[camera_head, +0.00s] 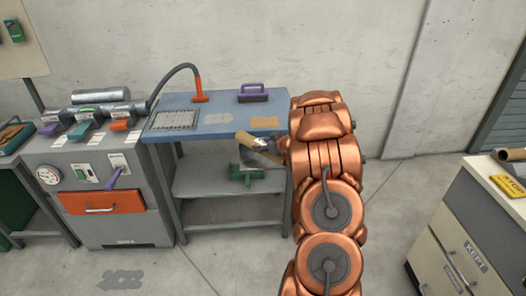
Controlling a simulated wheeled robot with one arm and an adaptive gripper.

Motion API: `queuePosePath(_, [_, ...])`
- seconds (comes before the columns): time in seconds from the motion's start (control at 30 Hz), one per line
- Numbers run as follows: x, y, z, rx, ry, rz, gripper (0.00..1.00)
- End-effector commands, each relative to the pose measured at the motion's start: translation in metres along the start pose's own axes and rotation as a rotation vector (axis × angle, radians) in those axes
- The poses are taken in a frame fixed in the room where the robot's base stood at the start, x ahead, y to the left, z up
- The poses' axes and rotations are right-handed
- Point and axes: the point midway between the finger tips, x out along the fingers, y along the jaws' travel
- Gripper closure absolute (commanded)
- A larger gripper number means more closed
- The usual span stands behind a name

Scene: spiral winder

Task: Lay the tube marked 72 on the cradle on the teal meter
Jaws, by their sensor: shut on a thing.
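A tan tube (245,138) is held by my gripper (260,143), which is shut on it at the end of my copper arm. The tube is tilted and in the air in front of the blue bench's front edge. No number can be read on it, so I cannot tell whether it is marked 72. A green-teal device (243,174) stands below on the bench's middle shelf, with a grey part above it. It may be the teal meter. My gripper and the tube are above it, apart from it, and partly hide its top.
The blue bench (222,116) holds a purple-handled block (252,92), an orange-based hose (201,92) and a grate (176,119). A grey machine (125,160) with an orange drawer stands left. A white cabinet (470,222) stands right. The floor between is clear.

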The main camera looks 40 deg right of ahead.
Motion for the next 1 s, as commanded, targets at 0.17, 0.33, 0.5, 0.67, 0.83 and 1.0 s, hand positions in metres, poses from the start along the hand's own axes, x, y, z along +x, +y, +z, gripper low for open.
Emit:
queuePosePath(0.17, [0.004,0.000,0.005,0.003,-0.001,0.000,0.97])
queuePosePath(0.33, [0.013,-0.002,0.022,0.005,-0.001,-0.002,0.97])
queuePosePath(0.5, [0.018,-0.002,0.030,0.002,0.001,-0.001,0.97])
queuePosePath(0.67, [0.018,-0.002,0.030,0.001,0.001,0.000,0.97])
queuePosePath(0.83, [0.019,-0.002,0.033,0.001,0.001,0.000,0.97])
queuePosePath(1.0, [0.019,-0.002,0.032,0.001,0.001,0.000,0.31])
